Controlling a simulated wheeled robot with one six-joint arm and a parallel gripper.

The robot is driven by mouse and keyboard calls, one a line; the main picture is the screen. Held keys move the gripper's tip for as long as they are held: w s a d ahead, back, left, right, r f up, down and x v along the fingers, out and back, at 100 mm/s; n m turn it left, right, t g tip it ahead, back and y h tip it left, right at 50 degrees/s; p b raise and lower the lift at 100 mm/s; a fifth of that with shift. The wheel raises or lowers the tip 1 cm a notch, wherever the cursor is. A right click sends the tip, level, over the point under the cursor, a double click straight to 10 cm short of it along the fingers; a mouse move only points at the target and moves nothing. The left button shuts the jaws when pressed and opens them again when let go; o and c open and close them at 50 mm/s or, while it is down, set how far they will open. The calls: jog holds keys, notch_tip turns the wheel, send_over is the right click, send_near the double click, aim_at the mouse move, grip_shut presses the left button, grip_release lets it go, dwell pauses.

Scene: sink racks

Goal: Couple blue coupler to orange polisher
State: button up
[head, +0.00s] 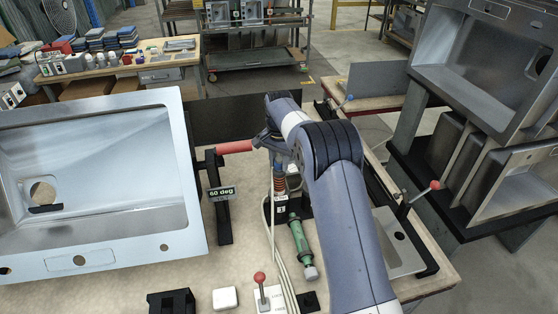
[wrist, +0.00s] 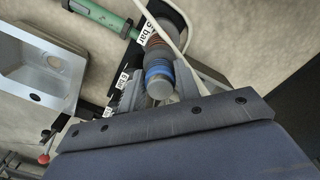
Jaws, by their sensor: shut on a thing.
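My gripper (head: 272,143) is over the right part of the bench, pointing down. In the wrist view its fingers (wrist: 158,88) are shut on the blue coupler (wrist: 158,72), a ribbed ring with a grey round end. A banded reddish-brown part (wrist: 155,45) lies in line beyond the blue ring; whether they are joined cannot be told. In the head view orange ribs (head: 280,184) show just below the fingers. I cannot tell for sure which part is the orange polisher.
A green tool (head: 299,240) lies beside pale hoses (head: 272,230), near pressure labels. A salmon-red handle (head: 234,146) sits left of my gripper. A steel sink (head: 100,120) fills the left, with a "60 deg" sign (head: 222,194). Red-knobbed levers stand in front and at right.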

aim_at(279, 158)
jog(key=shift+f, duration=0.15)
jog(key=o, duration=1)
notch_tip(279, 158, up, 11)
jog(key=shift+f+b, duration=0.15)
jog(key=shift+b, duration=0.6)
notch_tip(279, 158, down, 11)
jog(key=shift+r+p, duration=0.2)
jog(key=shift+p, duration=0.55)
jog(key=shift+r, duration=0.45)
